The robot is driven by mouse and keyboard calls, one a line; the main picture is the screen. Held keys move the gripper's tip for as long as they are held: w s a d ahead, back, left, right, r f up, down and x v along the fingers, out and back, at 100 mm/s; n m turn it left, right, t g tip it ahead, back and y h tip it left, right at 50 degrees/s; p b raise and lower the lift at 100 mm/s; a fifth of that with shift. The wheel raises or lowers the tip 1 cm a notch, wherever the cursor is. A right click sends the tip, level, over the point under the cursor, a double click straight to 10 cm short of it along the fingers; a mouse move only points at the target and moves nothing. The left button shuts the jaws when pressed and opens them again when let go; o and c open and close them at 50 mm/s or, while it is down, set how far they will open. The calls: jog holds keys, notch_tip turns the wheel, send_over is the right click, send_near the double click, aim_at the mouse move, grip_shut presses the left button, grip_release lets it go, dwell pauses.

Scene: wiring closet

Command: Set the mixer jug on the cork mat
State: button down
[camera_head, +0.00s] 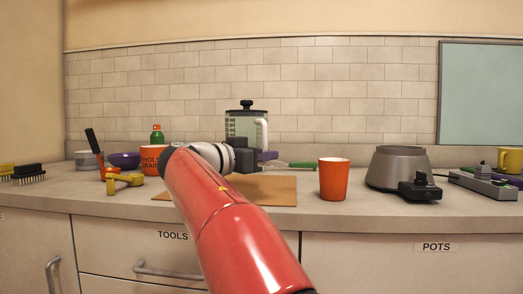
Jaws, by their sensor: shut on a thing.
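The mixer jug (243,123) is a clear jug with a black lid and a pale handle. It is upright at the back of the cork mat (276,190), as seen past my arm. The mat is a flat brown sheet lying on the counter. My gripper (262,156) is shut on the jug, at its lower right side by the handle. My arm's end hides the jug's base, so I cannot tell whether it touches the mat. The arm also hides the mat's left middle part.
A green-handled thing (302,166) lies behind the mat.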

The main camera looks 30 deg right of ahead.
notch_tip(320, 180, down, 5)
jog(key=b, duration=0.3)
jog(key=shift+f, duration=0.15)
jog(key=shift+b, duration=0.3)
jog(key=shift+f+b, duration=0.45)
jog(key=shift+b, duration=0.05)
jog(key=c, duration=1.4)
grip_release()
jog(key=shift+a, duration=0.15)
jog(key=v, duration=0.7)
jog(key=shift+s+a, duration=0.15)
jog(key=shift+a, duration=0.1)
